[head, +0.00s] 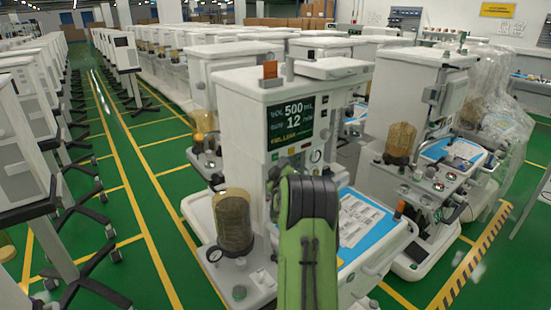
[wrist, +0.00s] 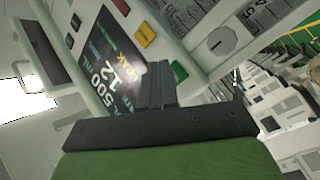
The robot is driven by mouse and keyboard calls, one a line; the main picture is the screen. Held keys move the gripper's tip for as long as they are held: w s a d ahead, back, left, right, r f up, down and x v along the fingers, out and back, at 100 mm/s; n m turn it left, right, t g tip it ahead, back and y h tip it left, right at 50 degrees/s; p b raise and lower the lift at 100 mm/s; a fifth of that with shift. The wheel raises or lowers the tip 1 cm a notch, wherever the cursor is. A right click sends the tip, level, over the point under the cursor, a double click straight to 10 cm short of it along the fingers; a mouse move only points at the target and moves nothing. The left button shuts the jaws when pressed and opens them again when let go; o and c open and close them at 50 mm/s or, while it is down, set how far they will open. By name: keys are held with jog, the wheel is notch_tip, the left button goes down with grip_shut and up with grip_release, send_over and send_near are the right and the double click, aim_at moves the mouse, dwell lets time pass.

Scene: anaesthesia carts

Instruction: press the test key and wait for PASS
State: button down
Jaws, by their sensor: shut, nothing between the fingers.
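The cart (head: 246,95) in front of me has a dark display (head: 272,122) with large "500 mL" and "12" and a small yellow line in which "LEAK" can be read. The display also shows tilted in the wrist view (wrist: 103,62). In the head view my arm hides the gripper.
An amber-bellows canister (head: 233,222) stands at the cart's left front. A blue work surface with printed sheets (head: 358,222) is at its right. Another cart (head: 412,85) stands close on the right. A green aisle with yellow lines (head: 140,180) is open on the left.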

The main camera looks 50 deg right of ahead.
dwell(0.8)
jog(key=shift+w+b, duration=0.45)
jog(key=shift+b, duration=0.05)
jog(key=shift+w+d, duration=0.2)
jog(key=shift+w, duration=0.2)
dwell(0.5)
jog(key=shift+b, duration=0.35)
jog(key=shift+s+a+b, duration=0.2)
jog(key=shift+s+b, duration=0.5)
jog(key=shift+s, duration=0.1)
jog(key=s+b, duration=0.2)
jog(key=s+a+b, duration=0.1)
jog(key=s, duration=0.2)
jog(key=shift+a+b, duration=0.1)
jog(key=shift+b, duration=0.25)
